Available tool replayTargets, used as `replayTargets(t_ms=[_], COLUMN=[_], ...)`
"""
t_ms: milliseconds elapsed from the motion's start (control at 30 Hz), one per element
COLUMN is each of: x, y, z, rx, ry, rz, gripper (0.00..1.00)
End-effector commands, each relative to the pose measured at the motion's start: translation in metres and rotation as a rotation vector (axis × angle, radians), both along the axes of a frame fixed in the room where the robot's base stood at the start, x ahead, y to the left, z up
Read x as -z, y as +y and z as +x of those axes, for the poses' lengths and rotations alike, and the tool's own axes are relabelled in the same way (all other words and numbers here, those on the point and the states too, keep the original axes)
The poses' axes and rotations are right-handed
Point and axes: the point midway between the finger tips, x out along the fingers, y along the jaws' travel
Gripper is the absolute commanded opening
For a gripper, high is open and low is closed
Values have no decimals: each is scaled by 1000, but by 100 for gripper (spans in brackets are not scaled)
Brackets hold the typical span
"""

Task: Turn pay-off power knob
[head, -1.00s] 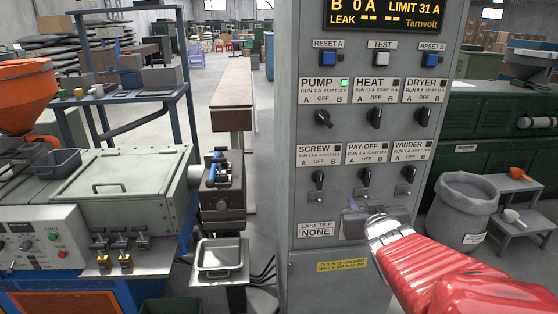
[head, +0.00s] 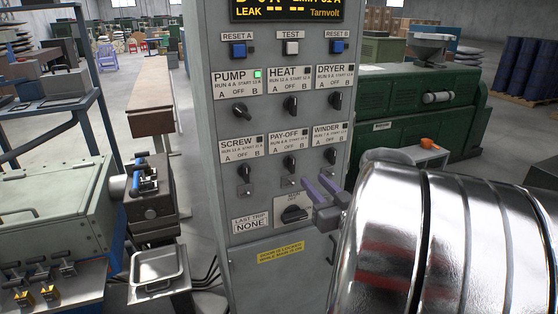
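The pay-off knob (head: 290,163) is a small black knob under the PAY-OFF label (head: 284,142), in the middle of the lower knob row on the grey cabinet. It looks roughly upright, near OFF, and its indicator is dark. My gripper (head: 315,180) is below and to the right of it, in front of the panel and apart from the knob. Its two purple fingers show a gap with nothing between them. The large shiny arm part behind them hides the cabinet's lower right.
The screw knob (head: 247,171) and winder knob (head: 330,156) flank the pay-off knob. The pump knob (head: 241,113) is tilted beside a lit green lamp. A larger black switch (head: 294,213) sits below. A metal tray (head: 159,268) stands at left.

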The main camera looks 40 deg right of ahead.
Motion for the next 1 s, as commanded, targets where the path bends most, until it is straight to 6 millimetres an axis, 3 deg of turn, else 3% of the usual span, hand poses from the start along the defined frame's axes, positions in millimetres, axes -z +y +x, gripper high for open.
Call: replayTargets(t_ms=[367, 1000], x=[0, 0], y=[-6, -32], z=[21, 112], rx=[-2, -1], ry=[1, 1], rz=[0, 0], gripper=[30, 30])
